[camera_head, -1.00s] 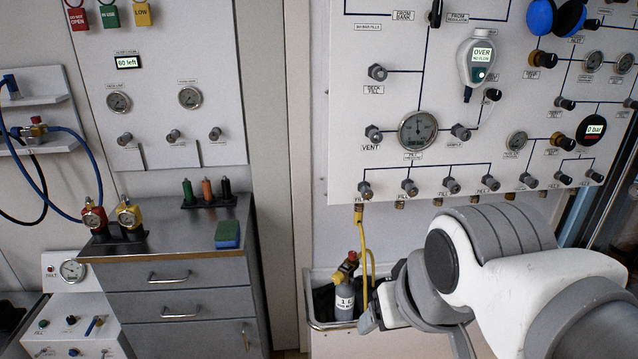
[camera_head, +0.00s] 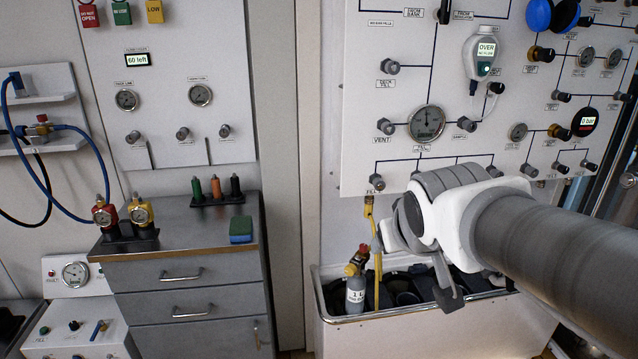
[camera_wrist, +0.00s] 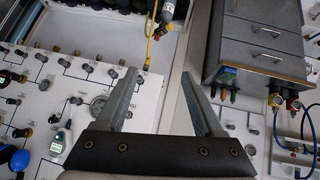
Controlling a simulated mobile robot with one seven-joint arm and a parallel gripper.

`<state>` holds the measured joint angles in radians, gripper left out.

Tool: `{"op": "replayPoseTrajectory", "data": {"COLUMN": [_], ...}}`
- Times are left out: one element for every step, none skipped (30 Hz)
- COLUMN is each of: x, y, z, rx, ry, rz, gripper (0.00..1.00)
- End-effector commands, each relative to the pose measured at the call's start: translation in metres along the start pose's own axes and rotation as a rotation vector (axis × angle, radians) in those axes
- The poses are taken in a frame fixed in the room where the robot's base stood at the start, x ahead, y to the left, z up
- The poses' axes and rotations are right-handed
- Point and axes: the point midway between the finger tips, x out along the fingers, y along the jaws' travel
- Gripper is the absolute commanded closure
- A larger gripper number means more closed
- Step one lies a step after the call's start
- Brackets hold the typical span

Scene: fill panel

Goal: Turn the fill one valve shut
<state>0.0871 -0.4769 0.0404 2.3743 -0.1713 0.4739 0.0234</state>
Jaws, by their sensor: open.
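The fill one valve (camera_head: 377,182) is the leftmost grey knob in the bottom row of the white fill panel (camera_head: 358,110). A yellow hose (camera_head: 369,212) hangs from the fitting below it and also shows in the wrist view (camera_wrist: 152,36). My gripper (camera_wrist: 158,75) is open, with nothing between its fingers. In the head view my wrist is just below and to the right of the valve, apart from it, and the fingers are mostly hidden. The wrist view shows the panel upside down; I cannot tell the fill one knob there for sure.
A white bin (camera_head: 420,335) with a grey cylinder (camera_head: 356,292) and dark items stands under the panel. A grey drawer cabinet (camera_head: 185,283) is on the left. My arm covers the middle of the bottom valve row. A gauge (camera_head: 426,123) sits above it.

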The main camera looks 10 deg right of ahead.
Motion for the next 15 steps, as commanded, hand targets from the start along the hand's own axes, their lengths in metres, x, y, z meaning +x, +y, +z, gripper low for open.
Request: {"op": "replayPoseTrajectory", "data": {"x": [0.026, 0.037, 0.053, 0.065, 0.076, 0.092, 0.104, 0.116, 0.133, 0.144, 0.156, 0.171, 0.183, 0.194, 0.207], "y": [0.004, 0.006, 0.009, 0.011, 0.013, 0.016, 0.018, 0.021, 0.024, 0.027, 0.029, 0.034, 0.037, 0.041, 0.045], "z": [-0.009, -0.017, -0.027, -0.034, -0.041, -0.049, -0.054, -0.059, -0.063, -0.067, -0.069, -0.072, -0.074, -0.075, -0.076], "rx": [-0.017, -0.029, -0.044, -0.055, -0.066, -0.078, -0.087, -0.093, -0.102, -0.107, -0.112, -0.116, -0.117, -0.119, -0.117], "ry": [0.039, 0.069, 0.109, 0.139, 0.169, 0.209, 0.239, 0.269, 0.308, 0.338, 0.368, 0.409, 0.439, 0.471, 0.513], "rz": [0.016, 0.022, 0.031, 0.035, 0.039, 0.042, 0.044, 0.045, 0.045, 0.045, 0.044, 0.043, 0.042, 0.041, 0.039], "gripper": [0.30, 0.30, 0.30, 0.30, 0.30, 0.30, 0.30, 0.30, 0.30, 0.30, 0.30, 0.30, 0.30, 0.30, 0.30]}}
